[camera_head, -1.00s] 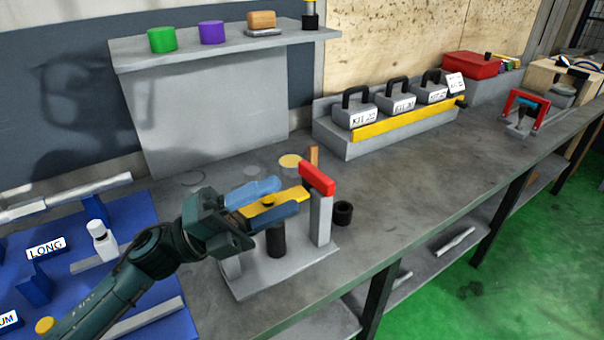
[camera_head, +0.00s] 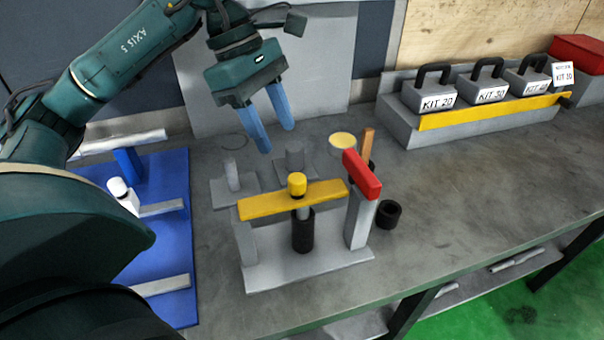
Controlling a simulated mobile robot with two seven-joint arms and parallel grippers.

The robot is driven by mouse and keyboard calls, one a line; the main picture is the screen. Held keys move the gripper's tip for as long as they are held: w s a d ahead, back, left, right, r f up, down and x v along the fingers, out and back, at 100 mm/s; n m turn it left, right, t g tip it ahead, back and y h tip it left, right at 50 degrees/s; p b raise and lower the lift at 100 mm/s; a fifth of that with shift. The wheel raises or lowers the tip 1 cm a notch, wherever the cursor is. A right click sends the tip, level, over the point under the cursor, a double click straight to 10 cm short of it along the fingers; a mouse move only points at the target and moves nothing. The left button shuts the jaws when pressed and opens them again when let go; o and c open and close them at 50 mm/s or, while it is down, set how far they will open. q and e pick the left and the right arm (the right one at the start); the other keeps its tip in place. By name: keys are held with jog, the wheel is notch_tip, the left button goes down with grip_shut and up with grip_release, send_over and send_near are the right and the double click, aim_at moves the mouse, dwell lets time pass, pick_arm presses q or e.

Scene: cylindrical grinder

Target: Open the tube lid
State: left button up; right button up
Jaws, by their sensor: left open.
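A grey fixture (camera_head: 310,271) stands on the bench with a dark upright cylinder (camera_head: 303,231) at its middle. A yellow bar (camera_head: 265,206) lies across above the cylinder, with a yellow knob (camera_head: 297,184) on it. The bar's right end is by a post (camera_head: 358,222) topped with a red block (camera_head: 362,175). My left gripper (camera_head: 277,140) is open and empty. Its blue fingers point down, above and behind the bar, apart from it. I cannot tell which part is the tube lid. My right gripper is out of view.
A blue board (camera_head: 178,250) with a small white bottle (camera_head: 123,196) lies at the left. A black ring (camera_head: 389,214) sits right of the fixture. Behind the fixture are an orange upright piece (camera_head: 367,147) and a grey stand (camera_head: 230,190). Labelled kit weights (camera_head: 428,95) stand at the back right.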

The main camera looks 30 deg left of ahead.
aim_at(297, 178)
pick_arm(q)
jog(key=x, duration=1)
jog(key=shift+d, duration=0.1)
grip_shut()
